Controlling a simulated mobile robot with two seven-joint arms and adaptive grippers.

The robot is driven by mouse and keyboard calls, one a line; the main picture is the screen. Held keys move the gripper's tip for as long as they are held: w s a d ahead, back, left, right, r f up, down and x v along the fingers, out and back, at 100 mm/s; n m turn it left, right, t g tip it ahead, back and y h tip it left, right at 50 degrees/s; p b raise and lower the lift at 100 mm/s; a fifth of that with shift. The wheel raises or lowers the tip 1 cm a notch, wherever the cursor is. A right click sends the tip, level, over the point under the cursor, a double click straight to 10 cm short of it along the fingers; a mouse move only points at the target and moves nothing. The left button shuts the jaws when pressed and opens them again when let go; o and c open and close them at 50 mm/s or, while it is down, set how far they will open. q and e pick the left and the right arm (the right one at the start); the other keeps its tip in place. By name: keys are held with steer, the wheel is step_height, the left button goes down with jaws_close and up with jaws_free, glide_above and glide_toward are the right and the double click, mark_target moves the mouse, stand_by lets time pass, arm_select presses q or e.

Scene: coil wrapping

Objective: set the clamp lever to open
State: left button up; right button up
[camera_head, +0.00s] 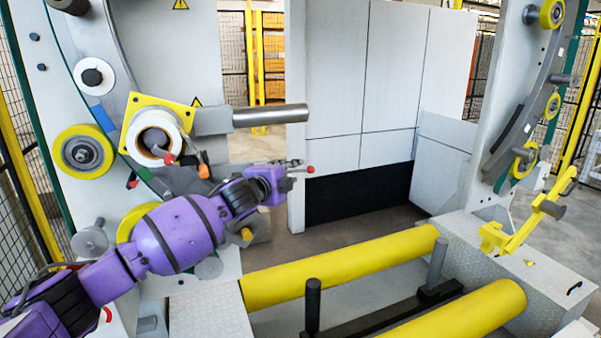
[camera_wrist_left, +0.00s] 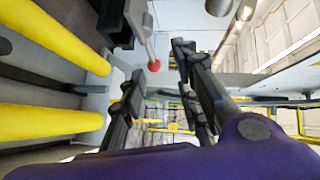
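A lever with a red knob (camera_head: 310,169) shows just past my left gripper (camera_head: 294,168) in the head view. In the left wrist view the lever's grey rod ends in a red knob (camera_wrist_left: 153,66). The knob lies between the spread fingertips of my left gripper (camera_wrist_left: 160,64) in the picture; I cannot tell if they touch it. The gripper is open and holds nothing. The lever's base is partly hidden by my purple left arm in the head view. Another red knob (camera_head: 169,158) is at the white roll (camera_head: 157,134) on the yellow plate. My right gripper is not in view.
A grey shaft (camera_head: 270,115) sticks out above my left gripper. Two yellow rollers (camera_head: 340,267) lie low in front, with a dark post (camera_head: 313,305) between them. A yellow arm (camera_head: 535,225) stands at the right. The space right of my gripper is clear.

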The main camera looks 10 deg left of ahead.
mark_target(302, 170)
arm_select(q)
steer(key=x, duration=0.4)
steer(key=f+b+x, duration=0.1)
steer(key=x, duration=0.3)
steer(key=shift+s+d+f, duration=0.1)
steer(key=shift+f, duration=0.1)
jaws_close()
steer(key=shift+m, duration=0.3)
